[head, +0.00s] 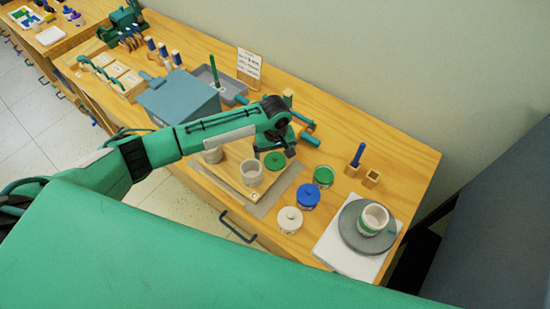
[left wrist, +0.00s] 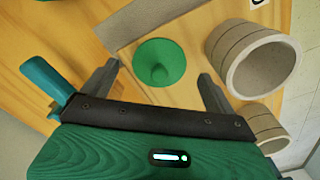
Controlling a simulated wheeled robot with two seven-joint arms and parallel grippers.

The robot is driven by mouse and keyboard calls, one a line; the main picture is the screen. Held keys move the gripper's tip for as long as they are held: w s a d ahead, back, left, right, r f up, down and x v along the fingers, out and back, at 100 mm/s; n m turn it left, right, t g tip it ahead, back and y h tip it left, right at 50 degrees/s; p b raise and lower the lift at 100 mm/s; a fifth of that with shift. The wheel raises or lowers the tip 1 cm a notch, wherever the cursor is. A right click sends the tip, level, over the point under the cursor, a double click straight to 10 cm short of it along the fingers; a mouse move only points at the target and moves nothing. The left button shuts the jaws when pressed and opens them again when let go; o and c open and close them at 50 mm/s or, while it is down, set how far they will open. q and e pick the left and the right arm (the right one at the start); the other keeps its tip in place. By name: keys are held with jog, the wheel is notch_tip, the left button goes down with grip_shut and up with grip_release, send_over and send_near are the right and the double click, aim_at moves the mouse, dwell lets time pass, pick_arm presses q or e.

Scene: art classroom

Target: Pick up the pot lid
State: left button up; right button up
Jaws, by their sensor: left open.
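A green pot lid (head: 275,160) with a raised middle knob lies on the wooden board, beside an open pale pot (head: 251,172). In the left wrist view the lid (left wrist: 160,62) shows as a green disc between the fingertips, with the pot (left wrist: 245,62) close to its right. My left gripper (head: 277,147) is open and points down over the lid. Its two fingers (left wrist: 158,76) stand apart on either side of the lid in the picture, with nothing held. Whether they touch the lid, I cannot tell. My right gripper is not in view.
Green (head: 324,176), blue (head: 308,194) and white (head: 290,220) lidded jars stand to the right. A cup stands on a grey turntable (head: 352,240) beyond them. A second pale pot (head: 212,155) and a blue-grey box (head: 178,97) are to the left.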

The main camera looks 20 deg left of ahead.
pick_arm(q)
jog(key=shift+f, duration=1)
jog(key=shift+c, duration=0.2)
jog(key=c, duration=1)
jog(key=shift+c, duration=0.4)
jog(key=shift+r, duration=0.2)
